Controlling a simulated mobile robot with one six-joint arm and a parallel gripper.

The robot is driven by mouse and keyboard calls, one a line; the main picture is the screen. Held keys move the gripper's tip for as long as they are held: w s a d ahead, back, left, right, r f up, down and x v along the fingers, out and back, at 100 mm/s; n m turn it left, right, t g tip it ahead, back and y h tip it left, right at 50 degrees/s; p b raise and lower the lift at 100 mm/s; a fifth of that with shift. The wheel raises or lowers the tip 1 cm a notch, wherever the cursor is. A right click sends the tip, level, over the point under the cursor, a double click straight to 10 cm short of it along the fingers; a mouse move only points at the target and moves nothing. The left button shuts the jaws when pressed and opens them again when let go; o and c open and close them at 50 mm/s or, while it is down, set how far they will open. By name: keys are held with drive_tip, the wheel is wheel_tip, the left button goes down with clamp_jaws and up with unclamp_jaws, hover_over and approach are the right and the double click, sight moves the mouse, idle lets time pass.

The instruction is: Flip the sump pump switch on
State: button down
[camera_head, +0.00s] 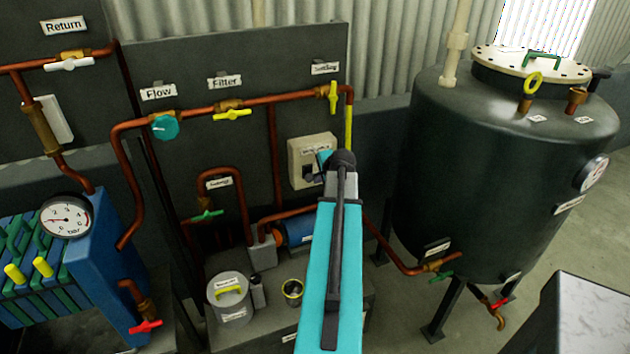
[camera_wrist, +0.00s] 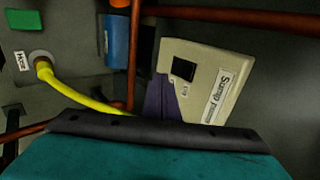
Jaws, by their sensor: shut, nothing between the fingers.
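The sump pump switch box (camera_head: 300,152) is a beige box on the dark panel, just behind the end of my arm in the head view. In the wrist view the box (camera_wrist: 205,62) appears tilted, with a "Sump pump" label and a black switch (camera_wrist: 183,69) on its face. Whether the switch is on or off cannot be told. My gripper (camera_wrist: 158,80) shows as a dark purple shape in front of the box's lower left part, beside and below the switch. It is shut and holds nothing. Contact with the box cannot be made out. My arm hides the box's right side in the head view.
Copper pipes (camera_head: 273,150) with valves, including a yellow one (camera_head: 333,97), run around the box. A blue motor (camera_head: 299,230) and a lidded grey pot (camera_head: 230,298) are below. A large dark tank (camera_head: 465,170) stands at right. In the wrist view a yellow cable (camera_wrist: 85,100) lies left.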

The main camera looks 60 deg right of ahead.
drive_tip(key=f+b+v, duration=0.1)
drive_tip(key=v, duration=0.5)
drive_tip(key=shift+s+a, duration=0.25)
drive_tip(key=shift+s, duration=0.15)
